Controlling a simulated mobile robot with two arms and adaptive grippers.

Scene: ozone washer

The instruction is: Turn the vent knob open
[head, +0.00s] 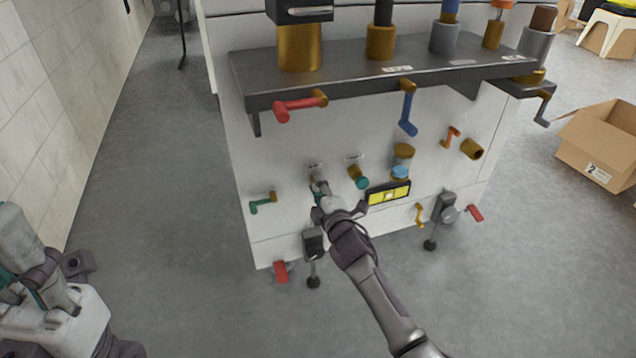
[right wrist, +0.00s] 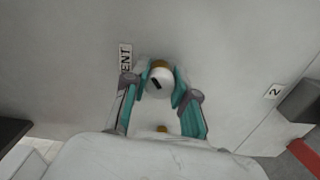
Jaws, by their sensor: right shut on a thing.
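The vent knob (right wrist: 159,82) is a small white round cap with a black mark and a gold base, on the white panel in the right wrist view. A label with the letters "ENT" (right wrist: 125,58) is on the panel beside it. My right gripper (right wrist: 161,92) is shut on the knob, its teal fingers on both sides. In the head view my right gripper (head: 319,186) is at the panel and hides the knob. My left gripper (head: 38,282) is at the lower left, away from the panel; its opening is unclear.
A teal-ended valve (head: 358,177) is close to the right of my right gripper. A yellow gauge (head: 388,194) and teal lever (head: 262,203) are also on the panel. A dark shelf (head: 350,75) with red and blue handles juts out above. An open cardboard box (head: 600,143) stands at right.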

